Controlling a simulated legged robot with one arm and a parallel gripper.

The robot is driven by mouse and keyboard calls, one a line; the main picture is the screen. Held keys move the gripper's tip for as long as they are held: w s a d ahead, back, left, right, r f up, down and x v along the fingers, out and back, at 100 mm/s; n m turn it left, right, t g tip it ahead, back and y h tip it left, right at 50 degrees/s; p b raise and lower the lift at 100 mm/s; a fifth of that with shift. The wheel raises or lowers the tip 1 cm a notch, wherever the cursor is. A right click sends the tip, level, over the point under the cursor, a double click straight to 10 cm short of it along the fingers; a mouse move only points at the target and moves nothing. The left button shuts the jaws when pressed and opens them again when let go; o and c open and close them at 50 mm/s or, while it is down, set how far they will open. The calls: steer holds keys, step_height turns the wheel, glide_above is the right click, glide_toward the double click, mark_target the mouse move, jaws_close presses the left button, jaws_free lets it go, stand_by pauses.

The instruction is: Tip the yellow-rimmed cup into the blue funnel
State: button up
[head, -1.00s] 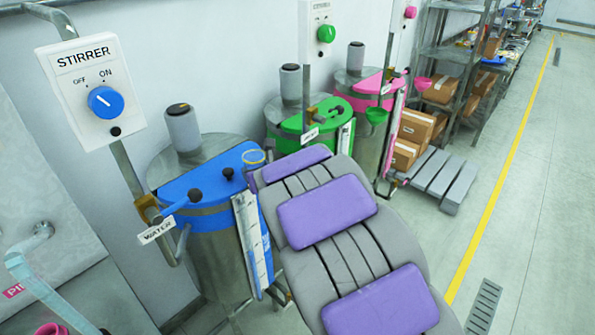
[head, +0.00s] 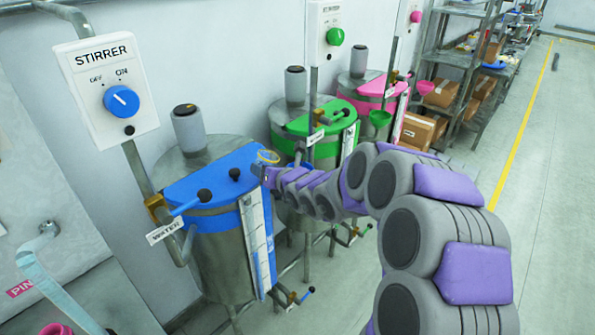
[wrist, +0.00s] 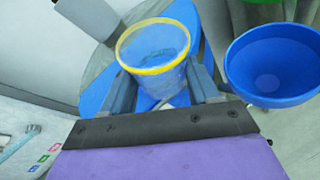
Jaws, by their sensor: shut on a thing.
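The clear yellow-rimmed cup (wrist: 153,71) is between the fingers of my gripper (wrist: 163,88) in the wrist view. My gripper is shut on it. The cup looks close to upright, and something clear bluish shows inside. The blue funnel (wrist: 272,66) is just right of the cup in the wrist view, apart from it, with its bowl open toward the camera.
The blue drum (head: 222,242) stands below the lid, with a WATER label (head: 164,231). A green funnel (head: 380,118) and pink funnel (head: 425,87) are on the drums behind. A STIRRER box (head: 107,90) is on the left. Open floor (head: 560,200) lies to the right.

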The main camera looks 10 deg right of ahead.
mark_target(276, 163)
steer(key=shift+d+r+m, duration=0.2)
steer(key=shift+d+m, duration=0.1)
steer(key=shift+d, duration=0.05)
steer(key=d+m+y, duration=0.1)
steer(key=d+r+m+y, duration=0.1)
steer(key=shift+w+d+r+m, duration=0.15)
steer(key=shift+w+r+m, duration=0.1)
steer(key=shift+m, duration=0.15)
steer(key=shift+s+f+t+p, duration=0.1)
steer(key=shift+f+t+p, duration=0.15)
steer(key=shift+p, duration=0.35)
steer(key=shift+d+f+m+p, duration=0.1)
steer(key=shift+d+m+p, duration=0.2)
steer(key=shift+m+p, duration=0.25)
